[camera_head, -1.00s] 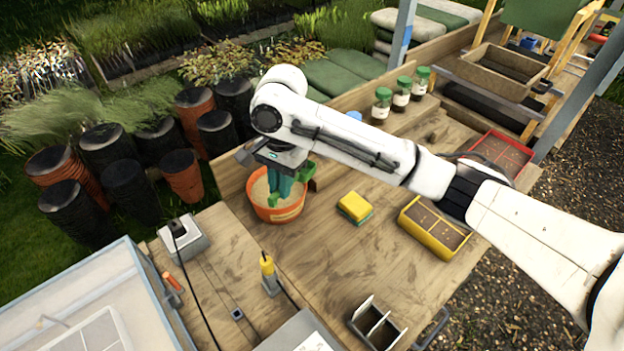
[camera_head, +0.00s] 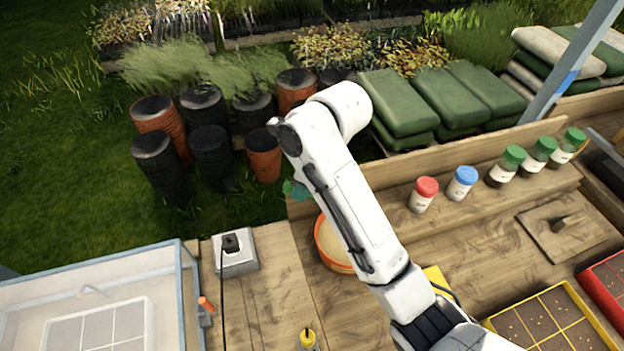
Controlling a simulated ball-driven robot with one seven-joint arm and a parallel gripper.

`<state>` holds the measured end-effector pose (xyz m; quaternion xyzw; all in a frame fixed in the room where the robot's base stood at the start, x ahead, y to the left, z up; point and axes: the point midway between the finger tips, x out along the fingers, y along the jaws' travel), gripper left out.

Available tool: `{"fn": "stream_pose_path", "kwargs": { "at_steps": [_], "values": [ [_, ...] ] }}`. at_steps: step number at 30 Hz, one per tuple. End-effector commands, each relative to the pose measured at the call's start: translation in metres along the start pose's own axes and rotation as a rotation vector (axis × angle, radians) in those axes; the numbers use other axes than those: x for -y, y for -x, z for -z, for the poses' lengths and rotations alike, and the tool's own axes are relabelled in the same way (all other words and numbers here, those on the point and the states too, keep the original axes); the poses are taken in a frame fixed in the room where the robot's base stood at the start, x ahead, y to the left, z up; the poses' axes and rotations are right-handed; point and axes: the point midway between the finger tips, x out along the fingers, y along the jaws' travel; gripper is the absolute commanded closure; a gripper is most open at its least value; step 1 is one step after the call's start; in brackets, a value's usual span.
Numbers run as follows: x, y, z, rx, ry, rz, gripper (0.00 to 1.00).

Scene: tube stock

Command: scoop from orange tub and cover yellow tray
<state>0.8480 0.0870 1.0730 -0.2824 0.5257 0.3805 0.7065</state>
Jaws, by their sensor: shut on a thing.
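The orange tub (camera_head: 319,243) stands on the bench near the middle, partly behind my arm. Pale, sandy material shows inside it. The yellow tray (camera_head: 527,302) is at the lower right, cut off by the frame's bottom edge. Its cells show brown soil with small specks. My gripper (camera_head: 296,190) is mostly hidden behind my arm's end link. Only a small teal-green piece shows left of the arm, above and beyond the tub. I cannot tell which part is finger and which is the green scoop, or whether the scoop carries material.
A red tray (camera_head: 588,283) is at the right edge. A red-capped jar (camera_head: 424,196), a blue-capped jar (camera_head: 461,184) and several green-capped jars stand on the back ledge. A yellow block (camera_head: 437,277) is partly behind my arm. Stacked pots (camera_head: 209,158) stand beyond the bench.

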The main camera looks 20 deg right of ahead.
Motion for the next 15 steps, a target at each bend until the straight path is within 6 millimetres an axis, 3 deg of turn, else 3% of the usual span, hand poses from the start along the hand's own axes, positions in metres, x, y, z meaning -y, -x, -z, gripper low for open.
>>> {"fn": "stream_pose_path", "kwargs": {
  "at_steps": [7, 15],
  "values": [
    [-0.005, -0.003, -0.003, 0.023, -0.044, 0.013, 1.00],
    [-0.006, -0.002, 0.017, 0.224, -0.050, 0.019, 1.00]
  ]
}}
